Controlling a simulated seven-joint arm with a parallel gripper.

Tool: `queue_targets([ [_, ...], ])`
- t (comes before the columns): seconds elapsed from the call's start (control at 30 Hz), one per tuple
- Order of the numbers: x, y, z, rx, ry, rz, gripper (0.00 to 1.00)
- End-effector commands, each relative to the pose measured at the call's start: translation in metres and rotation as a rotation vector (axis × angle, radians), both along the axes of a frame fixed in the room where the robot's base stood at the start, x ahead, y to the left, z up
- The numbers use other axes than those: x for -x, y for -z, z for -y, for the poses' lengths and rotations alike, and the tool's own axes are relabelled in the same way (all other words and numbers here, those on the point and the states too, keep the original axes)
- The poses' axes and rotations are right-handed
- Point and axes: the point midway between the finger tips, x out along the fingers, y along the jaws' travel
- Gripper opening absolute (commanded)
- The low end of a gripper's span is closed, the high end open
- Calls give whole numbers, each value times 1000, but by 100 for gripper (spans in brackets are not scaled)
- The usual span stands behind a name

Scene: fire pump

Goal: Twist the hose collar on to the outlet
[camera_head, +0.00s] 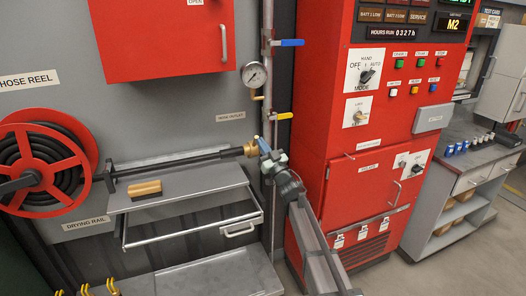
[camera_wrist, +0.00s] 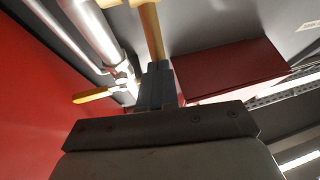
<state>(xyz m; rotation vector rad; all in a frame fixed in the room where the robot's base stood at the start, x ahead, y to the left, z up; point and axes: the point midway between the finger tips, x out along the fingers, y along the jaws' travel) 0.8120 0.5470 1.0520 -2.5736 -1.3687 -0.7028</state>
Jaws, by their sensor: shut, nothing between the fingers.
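A black hose (camera_head: 180,161) runs along the wall above the grey shelf and ends at its right in a brass collar (camera_head: 249,149). My gripper (camera_head: 261,143) is right beside the collar in the head view; touching or apart I cannot tell. In the wrist view my gripper (camera_wrist: 157,85) has its dark fingers shut together, with nothing held. A brass-coloured bar (camera_wrist: 151,32) shows just beyond the fingertips; I cannot tell which part it is. The outlet is not clearly seen; my gripper and wrist cover the area right of the collar.
A vertical pipe carries a blue lever (camera_head: 290,42), a gauge (camera_head: 255,75) and a yellow lever (camera_head: 284,116), which also shows in the wrist view (camera_wrist: 92,95). A red pump cabinet (camera_head: 373,180) stands close right. A wooden-backed brush (camera_head: 145,188) lies on the shelf (camera_head: 200,180).

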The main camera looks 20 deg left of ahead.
Motion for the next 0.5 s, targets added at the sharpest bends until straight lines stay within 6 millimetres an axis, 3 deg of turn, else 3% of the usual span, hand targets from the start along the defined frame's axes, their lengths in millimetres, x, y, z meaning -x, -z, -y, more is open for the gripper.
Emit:
queue_targets([
  [0.5, -14, -22, -15, -2, -1, 3, 0],
])
